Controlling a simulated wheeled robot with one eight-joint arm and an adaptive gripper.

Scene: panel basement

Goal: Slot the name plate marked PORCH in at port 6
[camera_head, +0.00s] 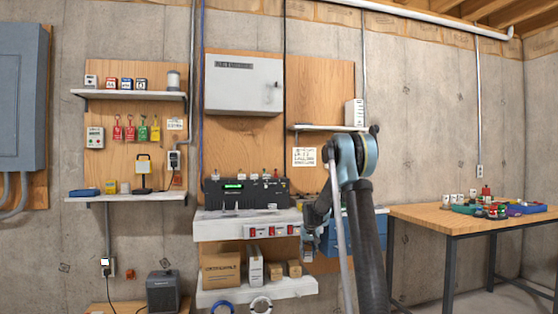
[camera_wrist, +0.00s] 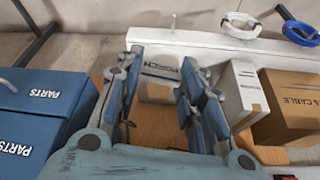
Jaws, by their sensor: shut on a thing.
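The name plate marked PORCH (camera_wrist: 168,72) is white with dark lettering. In the wrist view it sits between the fingertips of my gripper (camera_wrist: 160,85), which is shut on it. In the head view my gripper (camera_head: 312,225) is in front of the right end of the bench shelf, and the plate cannot be made out there. A black panel unit (camera_head: 245,192) with a green display and small upright pieces along its top stands on that shelf, left of my gripper. The port numbers are too small to read.
The white shelf (camera_head: 238,226) has red switches along its front. Blue PARTS boxes (camera_wrist: 40,100) stand close to my gripper. A wooden table (camera_head: 460,218) with small items is at the right.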

